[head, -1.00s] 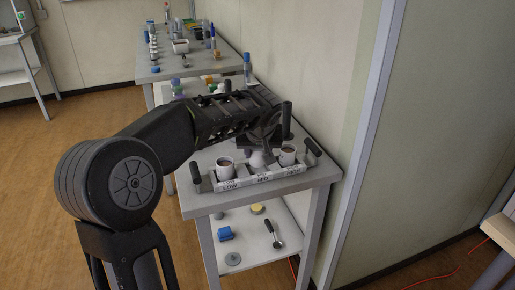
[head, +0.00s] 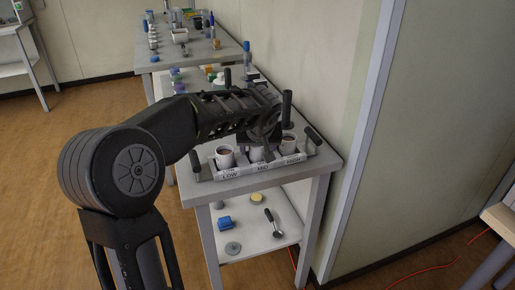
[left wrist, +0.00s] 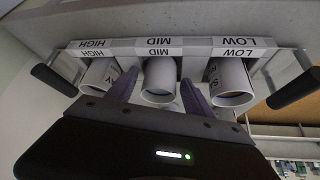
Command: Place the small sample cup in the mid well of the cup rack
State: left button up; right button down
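The cup rack (head: 230,175) stands at the front edge of the table, with LOW, MID and HIGH labels along its front. A white sample cup (left wrist: 160,80) stands at the MID label and also shows in the head view (head: 257,155), partly hidden by my gripper. My left gripper (left wrist: 160,88) has one finger on each side of this cup, with narrow gaps visible, so it looks open around it. Cups holding dark contents stand at LOW (head: 224,157) and HIGH (head: 288,144). The bottom of the mid well is hidden. My right gripper is not in view.
The rack has black end handles (head: 313,135). A lower shelf (head: 265,240) holds a blue item (head: 224,222), a spoon-like tool (head: 273,222) and a grey disc (head: 233,248). Bottles crowd the table behind my arm. A wall stands close on the right.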

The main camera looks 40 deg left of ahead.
pick_arm(q)
jog(key=shift+r, duration=0.15)
jog(key=shift+r, duration=0.15)
jog(key=p+v, duration=0.1)
jog(key=v, duration=1)
jog(key=shift+s+d+r, duration=0.2)
jog(key=shift+r, duration=0.1)
